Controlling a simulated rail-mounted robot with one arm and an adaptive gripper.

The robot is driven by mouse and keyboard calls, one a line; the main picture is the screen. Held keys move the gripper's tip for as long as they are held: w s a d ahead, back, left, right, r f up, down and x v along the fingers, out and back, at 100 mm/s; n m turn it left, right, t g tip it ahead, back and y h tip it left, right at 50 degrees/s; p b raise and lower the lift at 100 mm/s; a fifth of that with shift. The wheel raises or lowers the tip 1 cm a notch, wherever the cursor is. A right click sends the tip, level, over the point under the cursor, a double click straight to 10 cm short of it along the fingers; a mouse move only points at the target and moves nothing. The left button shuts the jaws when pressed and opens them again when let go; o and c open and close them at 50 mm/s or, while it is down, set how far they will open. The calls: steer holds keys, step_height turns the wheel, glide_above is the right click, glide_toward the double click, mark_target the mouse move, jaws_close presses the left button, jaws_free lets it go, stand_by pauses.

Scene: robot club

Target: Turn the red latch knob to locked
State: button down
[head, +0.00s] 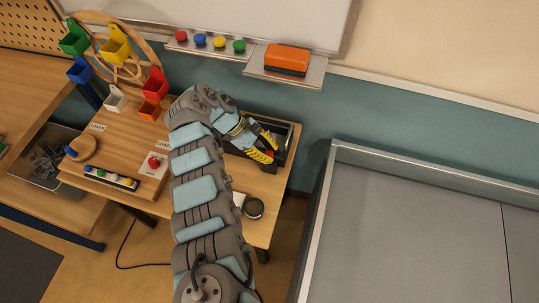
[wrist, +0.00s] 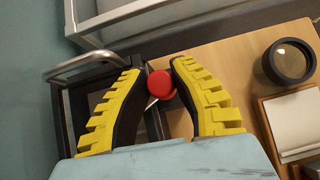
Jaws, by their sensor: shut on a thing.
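The red latch knob (wrist: 160,84) is a round red cap between the tips of my two yellow-padded fingers in the wrist view. My gripper (wrist: 157,70) is shut on it. The knob sits at a dark frame or box with a metal handle (wrist: 88,62). In the head view my gripper (head: 265,146) reaches down over the dark box (head: 285,148) at the table's back right corner. There the knob is largely hidden by the fingers, and I cannot tell which way the latch points.
A dark round lens-like object (wrist: 289,61) and a white pad (wrist: 297,125) lie on the wooden table (wrist: 222,70). A wheel with coloured bins (head: 112,52) stands at the back left. A whiteboard ledge with an orange eraser (head: 287,59) is above. A grey walled arena (head: 410,220) is at right.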

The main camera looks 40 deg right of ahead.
steer(key=shift+f+m, duration=0.1)
steer(key=shift+m, duration=0.2)
stand_by(0.4)
steer(key=c, duration=0.8)
jaws_free()
steer(key=shift+c, duration=0.2)
steer(key=v, duration=0.7)
steer(key=shift+r, duration=0.25)
steer(key=shift+w, duration=0.15)
